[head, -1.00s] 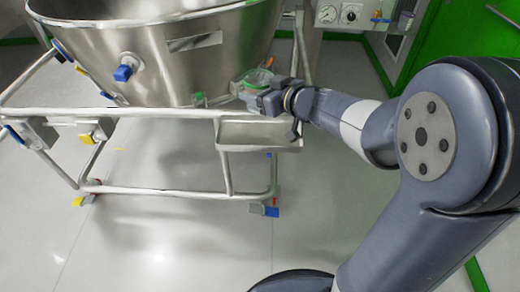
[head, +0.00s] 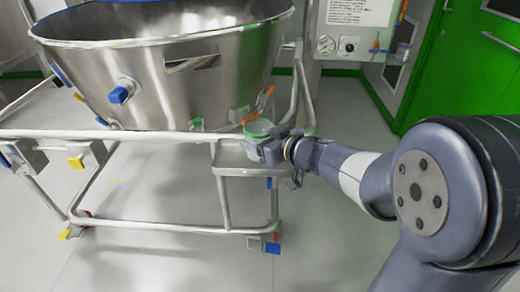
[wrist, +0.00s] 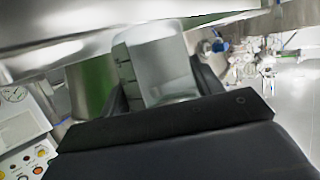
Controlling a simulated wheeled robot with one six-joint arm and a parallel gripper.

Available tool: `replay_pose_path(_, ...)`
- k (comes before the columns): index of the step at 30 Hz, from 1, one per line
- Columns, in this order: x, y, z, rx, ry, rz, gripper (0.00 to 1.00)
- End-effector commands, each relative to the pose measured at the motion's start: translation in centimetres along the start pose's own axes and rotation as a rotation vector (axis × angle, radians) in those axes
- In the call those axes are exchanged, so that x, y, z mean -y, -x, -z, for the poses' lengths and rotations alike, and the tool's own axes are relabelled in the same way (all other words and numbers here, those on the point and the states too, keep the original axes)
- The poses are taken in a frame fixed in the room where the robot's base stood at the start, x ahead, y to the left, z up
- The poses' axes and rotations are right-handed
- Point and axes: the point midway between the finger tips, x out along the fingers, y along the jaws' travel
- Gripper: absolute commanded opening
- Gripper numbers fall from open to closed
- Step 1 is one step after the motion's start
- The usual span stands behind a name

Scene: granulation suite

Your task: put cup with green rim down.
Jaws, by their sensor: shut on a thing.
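The cup with the green rim (head: 258,127) is at the small metal shelf (head: 231,159) on the side of the steel bowl's frame. My gripper (head: 270,148) is shut on the cup from the right. The cup looks close to upright in the head view. Whether its base touches the shelf is hidden by my gripper.
The large steel bowl (head: 165,75) stands just behind and left of the cup. A tubular frame (head: 110,134) runs below it. An orange-handled item (head: 264,99) is behind the cup. A gauge panel (head: 340,45) is at the back. The floor in front is clear.

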Motion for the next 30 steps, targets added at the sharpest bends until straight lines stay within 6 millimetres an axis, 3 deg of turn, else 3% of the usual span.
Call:
replay_pose_path(1, 0.01, -0.37, -1.19, 0.001, -0.002, 0.001, 0.40)
replay_pose_path(3, 0.02, -0.49, -1.59, 0.001, -0.001, 0.001, 0.40)
replay_pose_path(15, 0.01, -0.55, -1.80, 0.000, -0.001, 0.000, 0.40)
replay_pose_path(16, 0.01, -0.53, -1.75, 0.000, -0.001, 0.000, 0.64)
replay_pose_path(24, 0.01, -0.52, -1.71, 0.000, 0.000, 0.000, 0.84)
replay_pose_path(30, 0.01, -0.52, -1.68, 0.000, 0.000, 0.000, 0.84)
